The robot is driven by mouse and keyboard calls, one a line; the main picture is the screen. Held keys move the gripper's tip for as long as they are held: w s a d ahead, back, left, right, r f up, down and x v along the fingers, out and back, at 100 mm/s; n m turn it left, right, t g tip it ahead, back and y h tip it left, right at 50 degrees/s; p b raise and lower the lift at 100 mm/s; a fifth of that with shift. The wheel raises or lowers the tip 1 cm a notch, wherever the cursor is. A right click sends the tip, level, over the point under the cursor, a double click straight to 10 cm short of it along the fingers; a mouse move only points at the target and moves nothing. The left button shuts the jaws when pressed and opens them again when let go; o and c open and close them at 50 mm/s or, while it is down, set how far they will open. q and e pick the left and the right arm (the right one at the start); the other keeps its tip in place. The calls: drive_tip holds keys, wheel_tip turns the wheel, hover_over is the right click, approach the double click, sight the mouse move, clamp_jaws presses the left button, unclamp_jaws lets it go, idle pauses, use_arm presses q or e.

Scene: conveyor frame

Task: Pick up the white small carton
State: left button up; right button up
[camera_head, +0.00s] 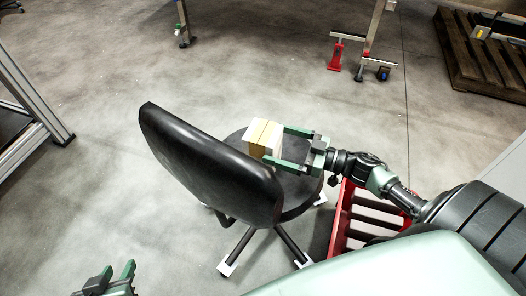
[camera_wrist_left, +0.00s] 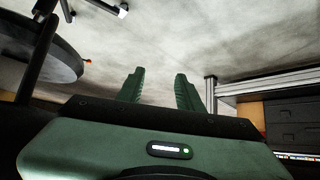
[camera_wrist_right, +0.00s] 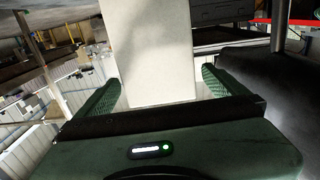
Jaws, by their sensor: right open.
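The white small carton (camera_head: 263,132), with a tan band over it, is on the black seat of an office chair. My right gripper (camera_head: 278,144) is open, its two fingers reaching from the right to either side of the carton. In the right wrist view the carton's pale face (camera_wrist_right: 153,50) fills the space between the fingers, with a gap visible at the right finger. Whether the left finger touches it I cannot tell. My left gripper (camera_head: 118,268) is open and empty at the bottom left, well apart from the chair.
The chair's tall black backrest (camera_head: 210,165) stands left of the carton. A red crate-like thing (camera_head: 341,221) is below my right arm. A wooden pallet (camera_head: 480,65) lies at the far right. A metal frame (camera_head: 30,95) stands at the left. Grey floor between is clear.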

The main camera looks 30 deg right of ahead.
sight(263, 138)
drive_tip(key=b+x, duration=0.1)
drive_tip(key=x, duration=0.4)
drive_tip(key=shift+w+b, duration=0.15)
drive_tip(key=shift+b, duration=0.15)
drive_tip(key=c, duration=1.5)
use_arm(q)
drive_tip(key=w+d+r+t+h, duration=0.1)
drive_tip(key=w+d+r+t, duration=0.1)
drive_tip(key=w+r+t, duration=0.2)
drive_tip(key=shift+w+r, duration=0.6)
drive_tip(key=shift+r, duration=0.25)
drive_tip(key=shift+d, duration=0.1)
use_arm(e)
drive_tip(key=shift+r, duration=0.15)
